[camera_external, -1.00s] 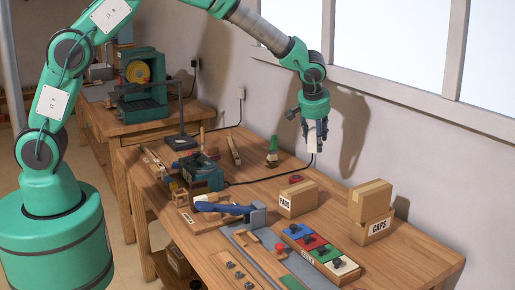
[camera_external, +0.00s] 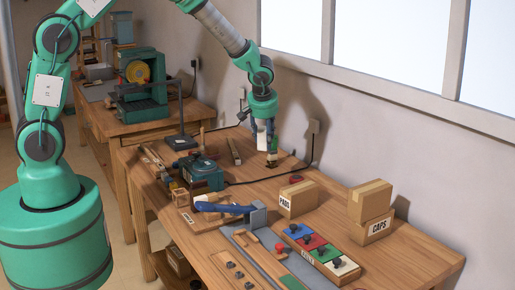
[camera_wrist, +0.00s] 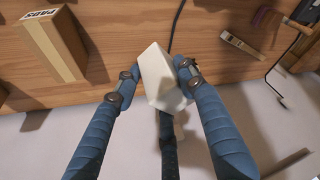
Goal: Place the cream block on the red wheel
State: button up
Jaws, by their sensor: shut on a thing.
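My gripper (camera_external: 263,130) is shut on the cream block (camera_external: 262,138) and holds it in the air above the back of the workbench.
The PADS box (camera_external: 298,199) and the stacked CAPS boxes (camera_external: 370,212) stand toward the right. A tray of coloured squares with knobs (camera_external: 320,250) lies in front. A green-topped item (camera_external: 273,146) stands right by the block in the picture. A black cable (camera_external: 280,181) crosses the bench.

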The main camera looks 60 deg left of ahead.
notch_tip(320, 180, down, 10)
jog(key=shift+f, duration=0.15)
dwell(0.3)
jog(key=shift+w, duration=0.1)
send_over(299, 177)
jog(key=shift+a+f+p, duration=0.1)
jog(key=shift+f+p, duration=0.35)
jog(key=shift+f, duration=0.3)
dwell(0.3)
jog(key=shift+f, duration=1.75)
jog(key=shift+f+b, duration=0.2)
jog(key=shift+b, duration=0.15)
